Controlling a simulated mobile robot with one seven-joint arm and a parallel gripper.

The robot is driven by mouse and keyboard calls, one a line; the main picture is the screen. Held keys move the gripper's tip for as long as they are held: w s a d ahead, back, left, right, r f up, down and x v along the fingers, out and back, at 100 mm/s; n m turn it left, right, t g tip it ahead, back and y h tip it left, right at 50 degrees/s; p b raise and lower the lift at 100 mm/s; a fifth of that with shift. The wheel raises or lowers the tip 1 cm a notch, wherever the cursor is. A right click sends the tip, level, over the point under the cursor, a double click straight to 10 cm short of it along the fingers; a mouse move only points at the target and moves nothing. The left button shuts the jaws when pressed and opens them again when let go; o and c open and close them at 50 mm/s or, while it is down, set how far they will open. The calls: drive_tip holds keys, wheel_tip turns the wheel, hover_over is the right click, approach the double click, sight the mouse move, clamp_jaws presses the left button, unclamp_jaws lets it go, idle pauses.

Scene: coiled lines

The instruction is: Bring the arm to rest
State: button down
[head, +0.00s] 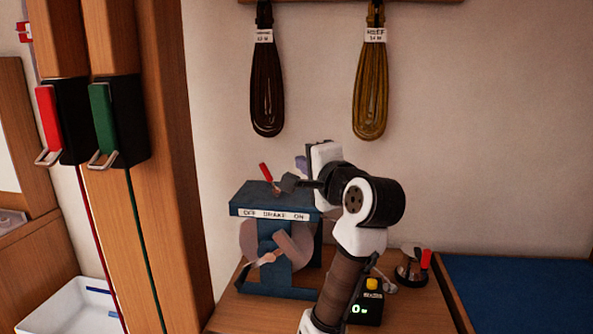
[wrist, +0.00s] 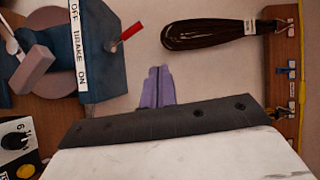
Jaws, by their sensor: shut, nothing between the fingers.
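My gripper (head: 301,164) is raised beside and just above the right end of the blue winch (head: 276,206). In the wrist view its two purple fingers (wrist: 157,88) are together with nothing between them. The winch has a red-handled lever (head: 267,173) on its top, over a plate lettered OFF, BRAKE, ON. The lever also shows in the wrist view (wrist: 129,32), apart from the fingers. My arm hides part of the winch's right side and the bench behind it.
A dark coil (head: 266,90) and a yellow coil (head: 370,85) hang on the wall above. Red (head: 50,118) and green (head: 103,118) clutches sit on wooden posts at left. A display box (head: 371,298) and a red-handled device (head: 412,264) stand on the bench. A blue surface (head: 520,290) at right is clear.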

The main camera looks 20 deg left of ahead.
drive_tip(key=shift+s+d, duration=0.25)
drive_tip(key=shift+r, duration=0.1)
idle(0.3)
